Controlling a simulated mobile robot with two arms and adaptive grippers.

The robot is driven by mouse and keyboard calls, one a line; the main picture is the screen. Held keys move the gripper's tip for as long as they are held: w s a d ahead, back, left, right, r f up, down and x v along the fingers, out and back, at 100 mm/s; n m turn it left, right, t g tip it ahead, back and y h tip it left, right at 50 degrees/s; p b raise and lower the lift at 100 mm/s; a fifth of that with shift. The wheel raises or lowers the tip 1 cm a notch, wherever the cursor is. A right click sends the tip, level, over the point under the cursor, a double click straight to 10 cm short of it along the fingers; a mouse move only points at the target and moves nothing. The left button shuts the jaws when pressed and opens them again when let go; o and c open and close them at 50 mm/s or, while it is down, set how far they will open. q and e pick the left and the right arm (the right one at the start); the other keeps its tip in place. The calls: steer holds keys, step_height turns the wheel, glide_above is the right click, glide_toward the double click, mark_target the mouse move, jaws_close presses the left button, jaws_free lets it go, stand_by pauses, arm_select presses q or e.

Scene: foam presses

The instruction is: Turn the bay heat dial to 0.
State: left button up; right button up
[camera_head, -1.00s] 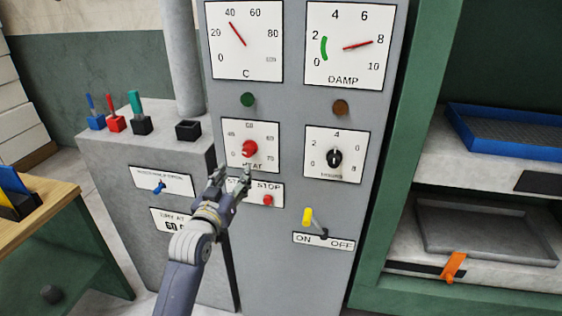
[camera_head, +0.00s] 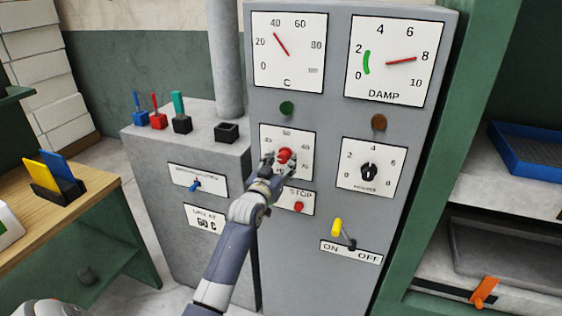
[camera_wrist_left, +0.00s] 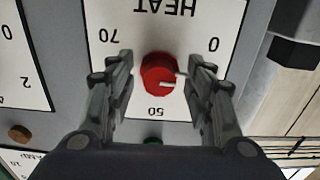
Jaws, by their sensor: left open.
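The bay heat dial is a red round knob (camera_head: 285,154) on a white plate marked HEAT, on the grey panel in the head view. In the wrist view the knob (camera_wrist_left: 158,74) lies between my left gripper's fingertips, with the plate upside down: 70 to the left, 0 to the right, 50 below. A pale mark shows on the knob; its exact reading is unclear. My left gripper (camera_head: 279,164) is open, its fingers on both sides of the knob. A gap shows at the left finger; contact on the right is unclear.
Right of it is a black dial (camera_head: 368,172). Below are a red STOP button (camera_head: 299,207) and a yellow ON/OFF lever (camera_head: 337,228). Gauges C (camera_head: 288,52) and DAMP (camera_head: 390,60) sit above. A grey cabinet (camera_head: 190,240) stands left, a green rack with trays right.

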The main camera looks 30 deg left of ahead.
arm_select(q)
steer(key=c, duration=1.1)
steer(key=shift+n, duration=0.4)
steer(key=n+p, duration=0.1)
steer(key=n, duration=0.1)
steer(key=shift+n, duration=0.3)
steer(key=shift+d+n+p, duration=0.1)
steer(key=shift+n+p, duration=0.6)
steer(key=shift+n, duration=0.8)
